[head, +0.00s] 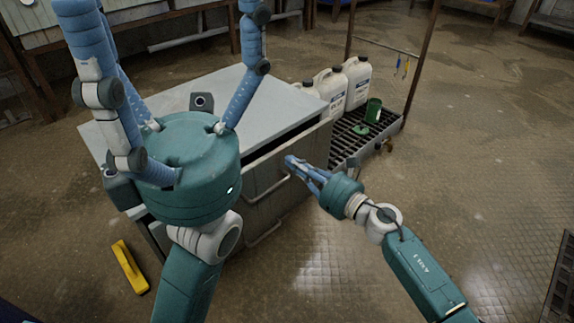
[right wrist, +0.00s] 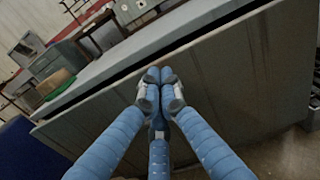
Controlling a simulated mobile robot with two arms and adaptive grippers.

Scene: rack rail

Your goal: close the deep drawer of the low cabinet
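The low cabinet (head: 215,84) is grey with a flat top, left of centre in the head view. A drawer front (head: 262,165) stands slightly out from it, with a dark gap along its upper edge. This front fills much of the right wrist view (right wrist: 225,75). Two bar handles show; which belongs to the deep drawer is unclear. My right gripper (head: 289,163) has its fingers together, tips at the drawer front; contact is not certain. My left gripper (head: 165,60) is spread open and empty above the cabinet, hiding part of it.
A slatted rack (head: 346,141) right of the cabinet holds white jugs (head: 331,88) and a green cup (head: 374,110). A yellow object (head: 130,268) lies on the floor at lower left. The floor on the right is mostly clear.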

